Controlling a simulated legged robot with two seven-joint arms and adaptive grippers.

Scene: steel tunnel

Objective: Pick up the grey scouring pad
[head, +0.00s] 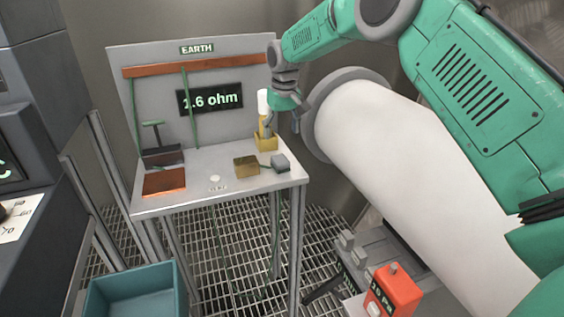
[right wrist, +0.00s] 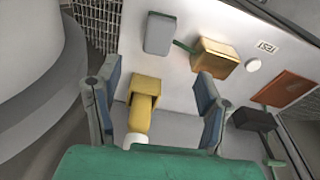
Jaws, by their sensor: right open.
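The grey scouring pad (head: 281,162) lies on the right part of the grey bench top, close to its right edge. In the right wrist view the pad (right wrist: 159,34) is a small grey rounded block beyond my fingertips, apart from them. My right gripper (head: 283,122) hangs over the bench's back right, behind the pad and beside the yellow holder. In the right wrist view its fingers (right wrist: 158,76) are wide apart with nothing gripped; the yellow holder shows between them. My left gripper is in neither view.
The yellow holder (head: 265,142) bears a white-topped upright item (head: 263,103). A brass block (head: 246,167) sits left of the pad, with a green strip between them. A copper plate (head: 164,182) and dark block (head: 162,156) are farther left. A white cylinder (head: 400,150) stands right of the bench.

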